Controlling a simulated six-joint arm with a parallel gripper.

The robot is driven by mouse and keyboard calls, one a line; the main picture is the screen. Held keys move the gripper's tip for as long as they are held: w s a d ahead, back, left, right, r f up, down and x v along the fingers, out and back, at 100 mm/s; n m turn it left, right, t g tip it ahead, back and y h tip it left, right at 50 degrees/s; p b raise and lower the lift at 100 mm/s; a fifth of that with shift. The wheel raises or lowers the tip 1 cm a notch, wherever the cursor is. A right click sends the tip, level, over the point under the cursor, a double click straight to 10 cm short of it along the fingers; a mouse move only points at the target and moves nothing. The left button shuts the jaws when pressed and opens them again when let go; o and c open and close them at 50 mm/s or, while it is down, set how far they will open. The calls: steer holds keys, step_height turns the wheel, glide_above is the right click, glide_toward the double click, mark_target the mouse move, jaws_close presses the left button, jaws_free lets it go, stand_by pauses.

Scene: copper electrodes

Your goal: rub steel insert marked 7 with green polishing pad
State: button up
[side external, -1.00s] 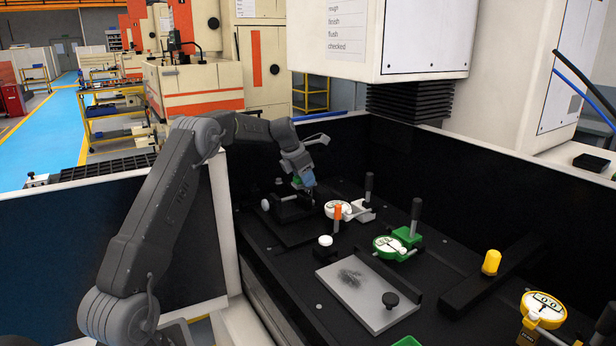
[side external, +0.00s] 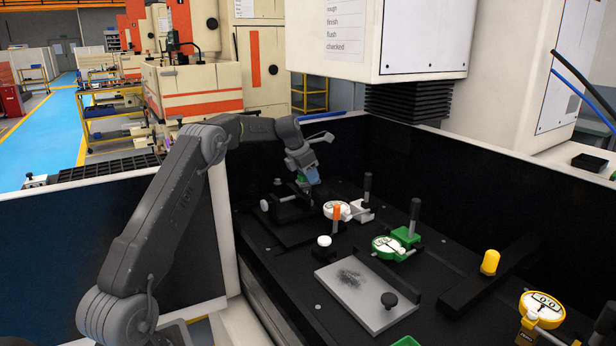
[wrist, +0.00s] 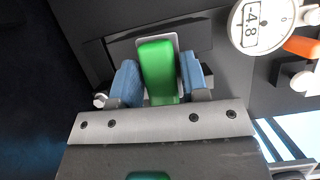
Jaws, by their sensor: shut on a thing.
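My gripper (wrist: 161,85) is shut on the green polishing pad (wrist: 158,70), which sits between its two blue fingers in the wrist view. The pad lies over a light grey plate, probably the steel insert (wrist: 177,42), whose rim shows around the pad's far end. The pad hides most of that plate and no number 7 can be read. Whether pad and plate touch is hard to tell. In the side view my gripper (side external: 313,177) is low over the far left of the black bench, with a bit of green beside its blue finger.
A white dial gauge (wrist: 262,22) with an orange handle (wrist: 303,46) stands close to the right of my gripper. A green gauge (side external: 388,246), a grey plate with dark scratches (side external: 362,293) and a yellow gauge (side external: 543,308) stand nearer the camera. Dark walls (side external: 440,175) enclose the bench.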

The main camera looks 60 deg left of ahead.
steer(key=shift+r, duration=2.7)
steer(key=shift+d+r, duration=0.1)
steer(key=shift+r, duration=1.4)
